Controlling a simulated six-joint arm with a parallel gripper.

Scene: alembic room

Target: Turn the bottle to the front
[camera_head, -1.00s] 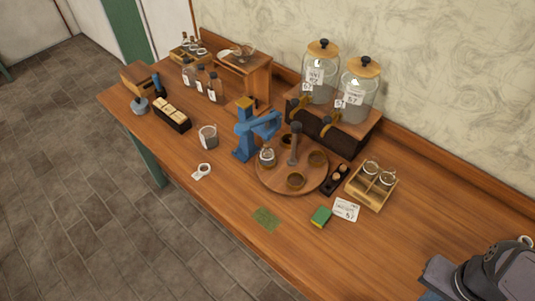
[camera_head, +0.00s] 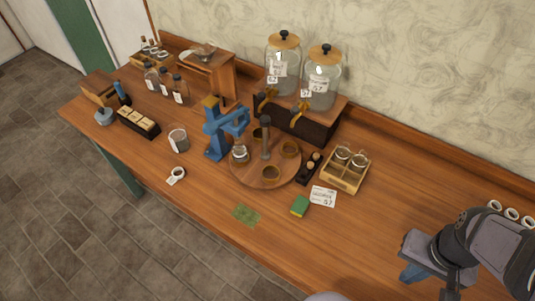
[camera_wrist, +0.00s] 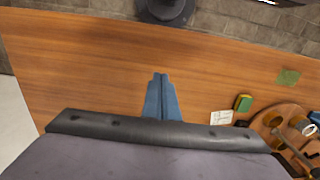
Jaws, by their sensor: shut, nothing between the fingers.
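A round wooden turntable (camera_head: 250,176) with a dark central post (camera_head: 265,138) stands mid-table. My gripper (camera_head: 408,276) is at the lower right, well apart from the turntable. Its blue fingers (camera_wrist: 160,76) are shut and empty over bare table.
A blue stand (camera_head: 217,132) is close behind the turntable's left side. A green-yellow sponge (camera_head: 300,206), a white card (camera_head: 323,197) and a green cloth (camera_head: 246,214) lie in front. A jar crate (camera_head: 345,171) stands right. Two glass dispensers (camera_head: 321,80) stand behind.

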